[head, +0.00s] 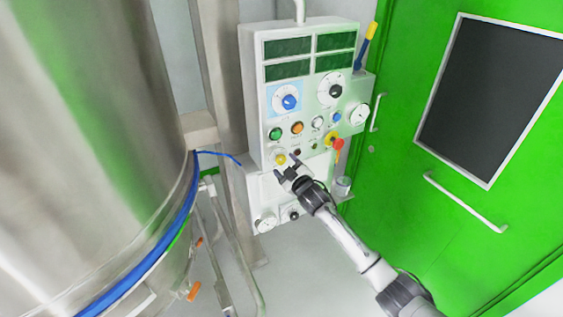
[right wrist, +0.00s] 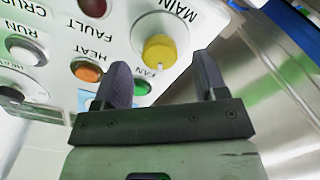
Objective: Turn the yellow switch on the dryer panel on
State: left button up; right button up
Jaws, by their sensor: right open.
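The dryer panel (head: 261,100) is a pale box on the wall. Its yellow switch (head: 281,160) is a small round knob low on the left. In the right wrist view the yellow switch (right wrist: 160,52) appears close up, with a pale mark on its rim and an upside-down "MAIN" label beside it. My right gripper (head: 286,165) is open and empty just in front of the switch. In the right wrist view its two fingers stand apart, with the knob in the gap beyond the tips; contact is not visible. My left gripper is not in view.
Green (head: 275,134) and orange (head: 297,128) buttons sit above the switch. A red emergency button (head: 337,143) is at right. Blue (head: 290,102) and black (head: 335,91) dials are higher. A large steel vessel (head: 95,110) stands left; a green door (head: 405,150) is right.

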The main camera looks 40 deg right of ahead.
aim_at(282, 161)
jog(key=shift+w+d, duration=0.15)
jog(key=shift+w, duration=0.6)
jog(key=shift+w+d, duration=0.1)
jog(key=shift+w, duration=0.85)
jog(key=shift+c, duration=0.4)
